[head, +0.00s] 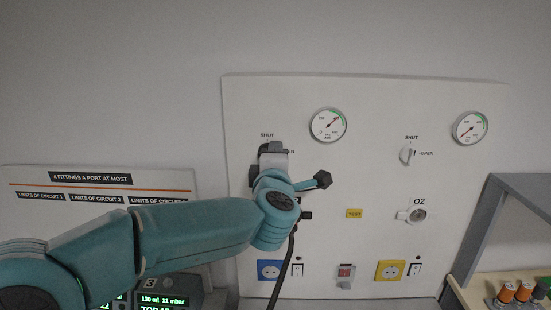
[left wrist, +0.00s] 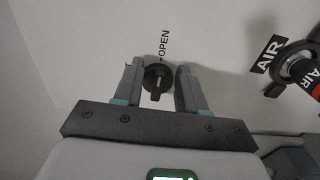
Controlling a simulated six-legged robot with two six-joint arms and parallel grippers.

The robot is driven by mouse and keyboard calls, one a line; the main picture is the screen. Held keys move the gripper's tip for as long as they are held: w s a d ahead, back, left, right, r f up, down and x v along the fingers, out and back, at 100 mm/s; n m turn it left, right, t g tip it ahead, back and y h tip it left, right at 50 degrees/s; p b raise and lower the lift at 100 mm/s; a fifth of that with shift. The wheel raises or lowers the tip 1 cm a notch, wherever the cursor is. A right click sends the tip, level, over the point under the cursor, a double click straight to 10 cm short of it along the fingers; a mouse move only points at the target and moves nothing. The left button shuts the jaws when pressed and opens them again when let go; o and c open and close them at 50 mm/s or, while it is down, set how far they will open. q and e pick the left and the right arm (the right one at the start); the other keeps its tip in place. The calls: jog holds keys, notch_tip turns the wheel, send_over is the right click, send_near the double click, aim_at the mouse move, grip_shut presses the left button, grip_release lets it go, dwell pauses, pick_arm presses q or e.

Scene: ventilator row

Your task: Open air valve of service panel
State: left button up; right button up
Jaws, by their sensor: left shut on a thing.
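The service panel (head: 375,250) is white and upright on the wall. The air valve's black knob (left wrist: 157,78) sits between the two fingers of my left gripper (left wrist: 158,90), which is shut on it. The knob's bar runs up and down in the left wrist view, roughly in line with the OPEN label (left wrist: 164,46). In the head view my left gripper (head: 271,150) hides the knob, below the SHUT label (head: 267,135). The air gauge's (head: 328,125) needle points up and right, towards its green band. My right gripper is not in view.
The oxygen valve (head: 406,156) and its gauge (head: 470,128) are on the right half. In the left wrist view, a fitting (left wrist: 300,70) sits by the AIR labels. A dark hose (head: 284,262) hangs below my wrist. A grey shelf (head: 505,215) stands at the right.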

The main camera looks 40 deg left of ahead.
pick_arm(q)
jog(key=o, duration=1.1)
jog(key=shift+a, duration=0.1)
jog(key=shift+c, duration=0.2)
jog(key=b+v, duration=0.2)
jog(key=v, duration=1.4)
jog(key=shift+b, duration=0.35)
jog(key=shift+s, duration=0.2)
